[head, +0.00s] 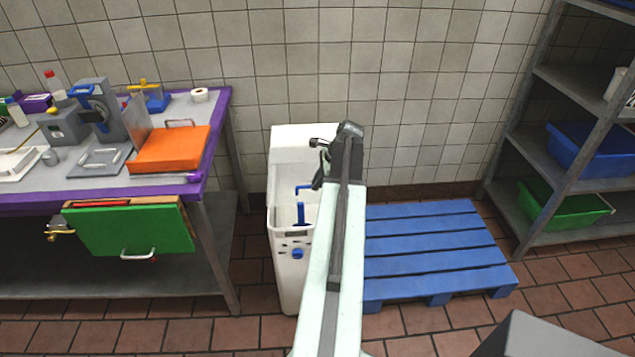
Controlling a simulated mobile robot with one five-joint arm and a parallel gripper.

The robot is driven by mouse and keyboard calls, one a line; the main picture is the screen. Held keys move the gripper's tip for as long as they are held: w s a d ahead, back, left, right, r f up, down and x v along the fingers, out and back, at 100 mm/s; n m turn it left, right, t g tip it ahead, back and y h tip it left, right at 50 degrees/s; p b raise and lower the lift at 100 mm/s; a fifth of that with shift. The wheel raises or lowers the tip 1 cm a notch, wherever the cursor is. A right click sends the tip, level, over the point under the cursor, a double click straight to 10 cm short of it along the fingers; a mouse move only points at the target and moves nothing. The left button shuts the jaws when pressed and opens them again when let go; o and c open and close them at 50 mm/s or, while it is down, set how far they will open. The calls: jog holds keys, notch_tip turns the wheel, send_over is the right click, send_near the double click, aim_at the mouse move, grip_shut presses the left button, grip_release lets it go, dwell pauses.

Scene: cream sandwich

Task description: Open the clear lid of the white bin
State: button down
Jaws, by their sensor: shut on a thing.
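The white bin (289,278) stands upright on the floor against the tiled wall, in the middle of the head view. Blue fittings show at its top opening, and a blue knob sits on its front. The clear lid is too transparent to outline, and my arm covers the bin's right side. My gripper (318,166) is over the upper part of the bin, turned to the left. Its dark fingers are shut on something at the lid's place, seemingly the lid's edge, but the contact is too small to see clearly.
A blue pallet (430,249) lies on the floor right of the bin. A metal shelf (545,125) with blue and green crates stands right.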

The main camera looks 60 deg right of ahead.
dwell(0.9)
send_over(314, 167)
dwell(0.4)
jog(key=c, duration=1.5)
grip_release()
jog(key=shift+a, duration=0.1)
jog(key=shift+o, duration=0.2)
jog(key=shift+s+r, duration=0.1)
jog(key=p+v, duration=0.7)
jog(key=shift+r, duration=0.3)
jog(key=shift+s, duration=0.15)
